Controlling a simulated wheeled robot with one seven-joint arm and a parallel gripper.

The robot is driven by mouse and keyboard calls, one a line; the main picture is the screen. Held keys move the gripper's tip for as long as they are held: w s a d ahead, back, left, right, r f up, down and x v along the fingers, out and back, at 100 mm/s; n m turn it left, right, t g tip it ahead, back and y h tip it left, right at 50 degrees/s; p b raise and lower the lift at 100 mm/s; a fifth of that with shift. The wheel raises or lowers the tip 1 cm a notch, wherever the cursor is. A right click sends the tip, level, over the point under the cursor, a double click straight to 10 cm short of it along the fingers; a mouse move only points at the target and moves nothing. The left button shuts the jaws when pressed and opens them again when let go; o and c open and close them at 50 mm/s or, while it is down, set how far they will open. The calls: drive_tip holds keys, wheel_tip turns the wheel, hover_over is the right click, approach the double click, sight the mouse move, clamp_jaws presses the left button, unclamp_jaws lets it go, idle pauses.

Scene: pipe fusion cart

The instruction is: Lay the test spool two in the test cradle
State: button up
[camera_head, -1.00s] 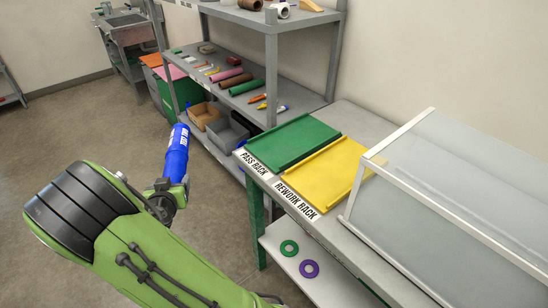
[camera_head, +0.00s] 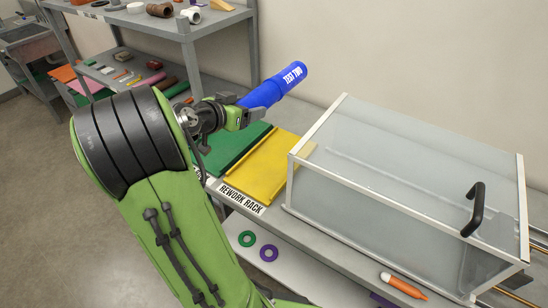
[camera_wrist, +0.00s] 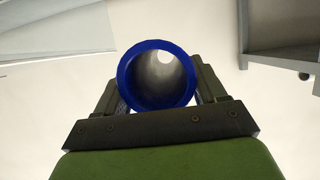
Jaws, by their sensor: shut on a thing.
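Test spool two, a blue pipe (camera_head: 275,87) marked "TEST TWO", is held in my gripper (camera_head: 240,116) above the green and yellow racks in the head view. It tilts up to the right, clear of the table. In the wrist view I look into the open end of the blue pipe (camera_wrist: 155,75), with the jaws (camera_wrist: 157,110) closed on both sides of it. I cannot make out the test cradle; a clear-walled box (camera_head: 400,170) with a white frame and black handle stands to the right on the bench.
The yellow rework rack (camera_head: 262,168) and green rack (camera_head: 232,146) lie left of the box. A grey shelf (camera_head: 180,28) with pipes stands behind left. An orange tool (camera_head: 403,286) and purple ring (camera_head: 269,253) lie at the front.

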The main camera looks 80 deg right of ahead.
drive_tip(key=f+b, duration=0.3)
drive_tip(key=f, duration=0.5)
drive_tip(key=f+b, duration=0.4)
drive_tip(key=f, duration=0.4)
drive_tip(key=f+b, duration=0.3)
drive_tip(key=f, duration=0.5)
drive_tip(key=shift+s, duration=0.3)
drive_tip(key=shift+r, duration=0.15)
drive_tip(key=o, duration=1.3)
drive_tip(key=v, duration=1.2)
drive_tip(key=shift+w+a, duration=0.1)
